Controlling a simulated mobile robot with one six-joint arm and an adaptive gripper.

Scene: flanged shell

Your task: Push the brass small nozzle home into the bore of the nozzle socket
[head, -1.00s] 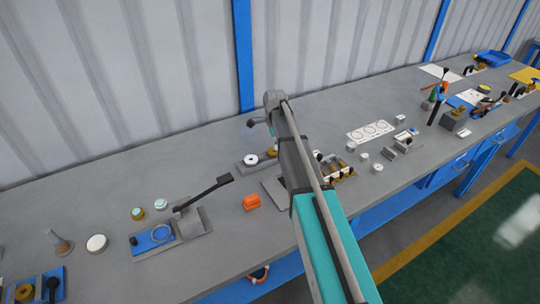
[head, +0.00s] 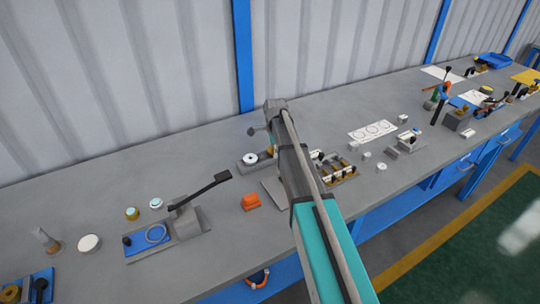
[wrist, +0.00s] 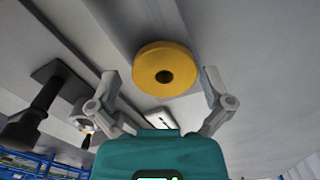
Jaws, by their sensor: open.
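In the wrist view a round brass-yellow piece (wrist: 150,58) with a dark central hole lies between and just beyond my fingertips. I take it for the brass small nozzle, but cannot tell whether it sits in the socket. My gripper (wrist: 160,76) is open, one finger on each side of the piece, with visible gaps. In the head view a brass piece (head: 270,150) shows partly behind my arm, next to a white-topped ring (head: 250,159) on a grey base. My arm hides the fingers there. The socket bore cannot be made out.
An orange block (head: 251,202) and a black-handled lever fixture (head: 189,218) stand left of my arm. A grey fixture with several brass and black parts (head: 340,170) stands close on its right. In the wrist view a dark handle (wrist: 40,98) is at left. The bench behind is mostly clear.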

